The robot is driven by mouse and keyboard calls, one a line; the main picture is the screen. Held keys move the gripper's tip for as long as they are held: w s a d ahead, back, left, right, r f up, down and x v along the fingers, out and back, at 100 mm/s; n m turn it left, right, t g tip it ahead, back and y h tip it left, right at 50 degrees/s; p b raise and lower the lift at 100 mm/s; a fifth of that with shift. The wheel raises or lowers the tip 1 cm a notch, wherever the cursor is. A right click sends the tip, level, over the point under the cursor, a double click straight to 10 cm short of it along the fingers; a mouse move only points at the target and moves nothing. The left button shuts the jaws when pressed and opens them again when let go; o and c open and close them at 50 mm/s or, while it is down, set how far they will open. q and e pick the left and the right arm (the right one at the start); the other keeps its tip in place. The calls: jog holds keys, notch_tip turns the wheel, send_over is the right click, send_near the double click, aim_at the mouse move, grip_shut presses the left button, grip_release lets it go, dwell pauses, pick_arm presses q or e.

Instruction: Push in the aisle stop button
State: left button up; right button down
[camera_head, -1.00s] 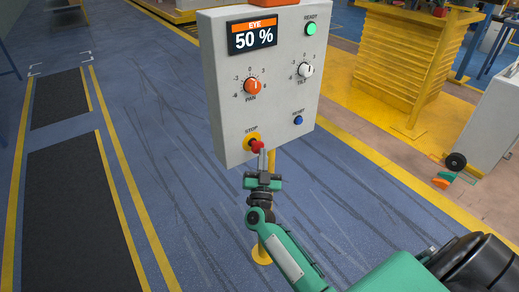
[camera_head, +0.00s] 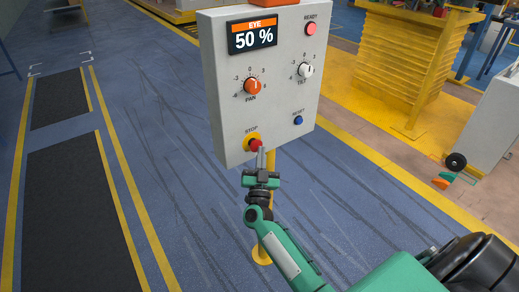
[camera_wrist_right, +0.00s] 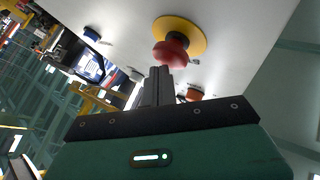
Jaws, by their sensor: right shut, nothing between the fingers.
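The red stop button (camera_head: 255,145) sits on a yellow ring at the lower left of the grey control box (camera_head: 285,100), under the word STOP. In the right wrist view the red button (camera_wrist_right: 171,52) stands out from its yellow disc (camera_wrist_right: 183,35). My right gripper (camera_head: 262,155) is shut and empty, with its fingertips right at the button. In the right wrist view the shut fingers (camera_wrist_right: 157,72) reach up to the button's edge; I cannot tell whether they touch it. The ready lamp (camera_head: 310,28) at the top right of the box is red. My left gripper is not in view.
The box also carries an orange pan knob (camera_head: 253,86), a white tilt knob (camera_head: 305,70), a blue reset button (camera_head: 298,120) and a display (camera_head: 252,36) reading EYE 50 %. It stands on a yellow post. The blue floor to the left is clear.

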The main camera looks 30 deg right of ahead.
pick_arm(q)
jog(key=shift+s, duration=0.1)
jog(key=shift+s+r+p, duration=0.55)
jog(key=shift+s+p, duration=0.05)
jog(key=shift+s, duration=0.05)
pick_arm(e)
jog(key=shift+s+d, duration=0.1)
jog(key=shift+s, duration=1)
